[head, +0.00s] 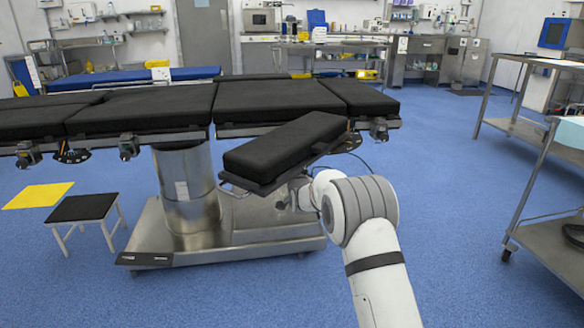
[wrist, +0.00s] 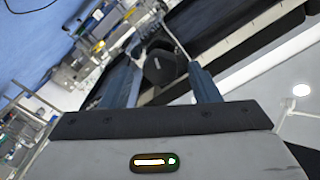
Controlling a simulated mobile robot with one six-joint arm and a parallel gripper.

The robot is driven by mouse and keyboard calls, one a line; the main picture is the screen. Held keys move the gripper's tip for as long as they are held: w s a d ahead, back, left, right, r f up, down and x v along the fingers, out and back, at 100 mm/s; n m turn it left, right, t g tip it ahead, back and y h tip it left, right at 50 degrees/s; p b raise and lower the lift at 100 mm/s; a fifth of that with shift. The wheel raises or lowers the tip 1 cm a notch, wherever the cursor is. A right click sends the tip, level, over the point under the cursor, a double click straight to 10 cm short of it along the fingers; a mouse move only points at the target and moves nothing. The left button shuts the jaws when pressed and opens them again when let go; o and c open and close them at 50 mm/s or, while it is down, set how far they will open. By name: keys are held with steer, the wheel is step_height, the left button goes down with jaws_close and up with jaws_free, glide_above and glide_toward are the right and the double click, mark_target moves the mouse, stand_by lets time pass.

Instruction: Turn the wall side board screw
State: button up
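The side board (head: 285,146) is a black padded board angled out from the near side of the operating table (head: 270,100). In the wrist view a dark round knob (wrist: 163,66), which looks like the board's screw, shows between the two fingers of my gripper (wrist: 163,74). The fingers are open, with a visible gap on each side of the knob. I cannot tell whether the fingertips reach past it. In the head view my white arm hides the gripper and the screw, under the board's right end.
The table's steel column (head: 185,188) and base (head: 225,243) stand below, left of my arm. A black-topped stool (head: 80,208) and yellow mat (head: 38,196) lie left. A steel trolley (head: 555,230) stands right. Blue floor between is clear.

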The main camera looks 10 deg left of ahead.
steer(key=p+v, duration=0.2)
steer(key=v, duration=0.5)
steer(key=shift+s+p, duration=0.3)
steer(key=shift+s, duration=0.1)
steer(key=shift+d, duration=0.1)
